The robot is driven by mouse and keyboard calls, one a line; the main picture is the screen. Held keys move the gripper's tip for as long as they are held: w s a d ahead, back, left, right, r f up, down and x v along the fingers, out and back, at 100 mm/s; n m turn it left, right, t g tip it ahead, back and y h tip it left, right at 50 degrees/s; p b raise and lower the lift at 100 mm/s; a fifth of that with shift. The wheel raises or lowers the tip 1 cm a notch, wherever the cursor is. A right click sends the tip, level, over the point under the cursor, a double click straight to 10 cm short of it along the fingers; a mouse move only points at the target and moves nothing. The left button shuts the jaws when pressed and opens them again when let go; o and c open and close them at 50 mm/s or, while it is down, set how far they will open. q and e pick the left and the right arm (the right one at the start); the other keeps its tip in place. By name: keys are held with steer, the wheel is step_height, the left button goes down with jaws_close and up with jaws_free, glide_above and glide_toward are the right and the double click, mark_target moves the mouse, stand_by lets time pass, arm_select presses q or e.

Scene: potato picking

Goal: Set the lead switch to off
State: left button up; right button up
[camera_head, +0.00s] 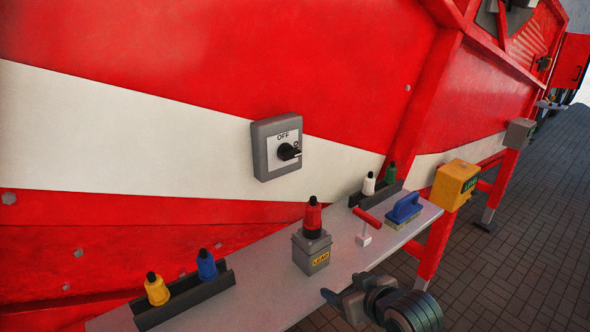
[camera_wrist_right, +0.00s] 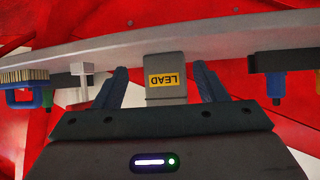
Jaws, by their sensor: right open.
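A grey rotary switch box (camera_head: 263,152) is mounted on the red and white machine wall. Its black knob (camera_head: 288,151) points to the right, away from the OFF label above it. A grey box labelled LEAD (camera_head: 311,253) stands on the shelf with a red plug (camera_head: 312,217) upright on top. The box also shows upside down in the right wrist view (camera_wrist_right: 166,78). My right gripper (camera_head: 345,292) is open and empty at the shelf's front edge, apart from the LEAD box. In the wrist view its fingers (camera_wrist_right: 162,84) stand either side of the box's image. My left gripper is not in view.
The grey shelf (camera_head: 262,301) holds blue and yellow plugs in a rack at left, white and green plugs at the back, a red-handled tool (camera_head: 366,222) and a blue brush (camera_head: 404,208). A yellow box (camera_head: 455,183) is at the shelf's right end. Space before the switch is clear.

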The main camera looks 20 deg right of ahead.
steer(key=w+r+t, duration=0.1)
steer(key=w+r, duration=0.1)
steer(key=r, duration=0.1)
steer(key=w+r+t+y, duration=0.1)
steer(key=w+r, duration=0.1)
steer(key=r, duration=0.2)
steer(key=w+r+t, duration=0.1)
steer(key=w+r, duration=0.1)
steer(key=r, duration=0.1)
steer(key=shift+w+a+r+n+y, duration=0.1)
steer(key=shift+a+r+n+y, duration=0.25)
steer(key=shift+a+n+y, duration=0.05)
steer(key=n+t+y, duration=0.1)
steer(key=t+y, duration=0.1)
steer(key=t, duration=0.1)
glide_toward(293, 157)
steer(key=p+x, duration=0.2)
steer(key=x, duration=0.2)
steer(key=p+x, duration=0.1)
steer(key=x, duration=0.3)
steer(key=shift+w+r+p, duration=0.2)
steer(key=shift+w+p, duration=0.05)
steer(key=shift+p, duration=0.15)
steer(key=shift+w+a+f, duration=0.1)
steer(key=shift+w+a, duration=0.1)
steer(key=shift+w, duration=0.2)
steer(key=c, duration=1)
